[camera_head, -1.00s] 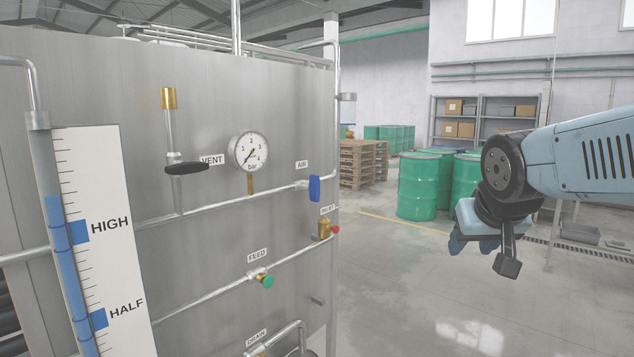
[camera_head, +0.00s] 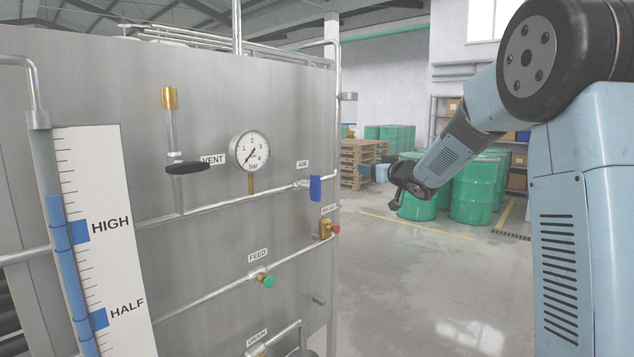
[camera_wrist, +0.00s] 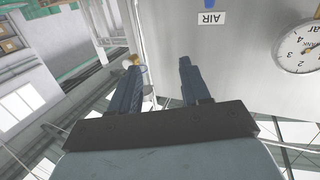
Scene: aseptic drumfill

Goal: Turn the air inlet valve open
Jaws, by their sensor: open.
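The air inlet valve's blue handle (camera_head: 315,188) hangs straight down at the right end of the upper pipe on the steel tank, under the AIR label (camera_head: 303,165). In the wrist view, which is upside down, part of the blue handle (camera_wrist: 209,3) shows at the top edge beside the AIR label (camera_wrist: 211,18). My gripper (camera_head: 366,172) is right of the handle and apart from it, pointing left. In the wrist view my gripper (camera_wrist: 158,64) has its two fingers spread, with nothing between them.
A pressure gauge (camera_head: 250,150) is left of the valve. A black vent handle (camera_head: 187,168), a relief valve (camera_head: 327,229) and a green feed knob (camera_head: 268,281) are also on the tank front. Green drums (camera_head: 473,190) and pallets (camera_head: 358,164) stand behind. The floor right of the tank is clear.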

